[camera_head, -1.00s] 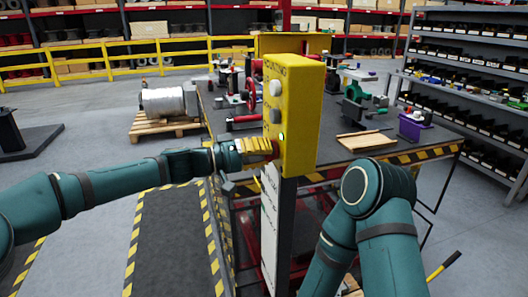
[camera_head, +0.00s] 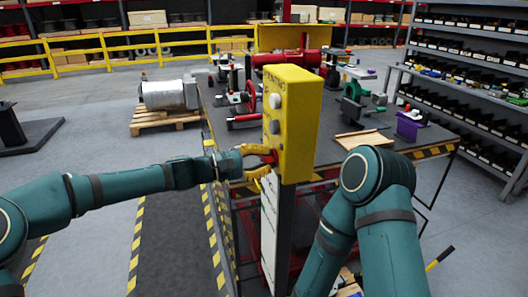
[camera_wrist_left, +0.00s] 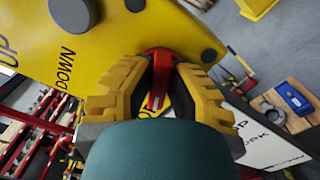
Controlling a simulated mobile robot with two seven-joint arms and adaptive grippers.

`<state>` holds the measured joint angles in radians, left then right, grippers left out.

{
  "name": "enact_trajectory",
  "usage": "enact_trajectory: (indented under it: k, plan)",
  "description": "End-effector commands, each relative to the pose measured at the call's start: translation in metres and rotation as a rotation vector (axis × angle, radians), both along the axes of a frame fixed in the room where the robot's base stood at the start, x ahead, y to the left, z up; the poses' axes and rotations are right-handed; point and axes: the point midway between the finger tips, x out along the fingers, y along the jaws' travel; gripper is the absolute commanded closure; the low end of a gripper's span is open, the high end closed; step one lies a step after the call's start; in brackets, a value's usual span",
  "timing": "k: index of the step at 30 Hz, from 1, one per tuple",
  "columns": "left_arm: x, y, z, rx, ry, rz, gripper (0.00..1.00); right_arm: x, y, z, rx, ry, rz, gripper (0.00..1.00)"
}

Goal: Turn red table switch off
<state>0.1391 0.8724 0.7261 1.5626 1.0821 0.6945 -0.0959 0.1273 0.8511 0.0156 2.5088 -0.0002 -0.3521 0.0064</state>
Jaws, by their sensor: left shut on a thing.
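A yellow control box (camera_head: 297,125) stands upright on a dark post at the middle of the head view. The red switch (camera_head: 271,157) is low on its left-facing side. My left gripper (camera_head: 262,161) has its yellow fingers around the switch and is shut on it. In the left wrist view, the red switch (camera_wrist_left: 158,78) sits between the two ridged fingers (camera_wrist_left: 158,85), against the yellow panel. Its base is partly hidden by the fingers. My right arm shows at the lower right of the head view, but its gripper is out of view.
A dark worktable (camera_head: 350,150) with tools and a red valve assembly (camera_head: 290,58) stands behind the box. Shelving (camera_head: 470,90) is at the right. Open floor lies to the left.

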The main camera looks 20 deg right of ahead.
Motion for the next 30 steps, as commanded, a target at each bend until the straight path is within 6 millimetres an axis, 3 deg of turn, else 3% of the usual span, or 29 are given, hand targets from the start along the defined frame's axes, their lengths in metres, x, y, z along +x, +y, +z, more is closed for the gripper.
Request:
enact_trajectory:
  k: [12,30]
  plan:
    - [0.000,-0.001,0.004,-0.011,0.252,-0.003,1.00,0.009,-0.002,0.028,-0.005,-0.019,-0.015,0.53]
    - [0.000,-0.001,0.002,-0.013,0.314,-0.003,1.00,0.011,-0.002,0.032,-0.006,-0.025,-0.020,0.53]
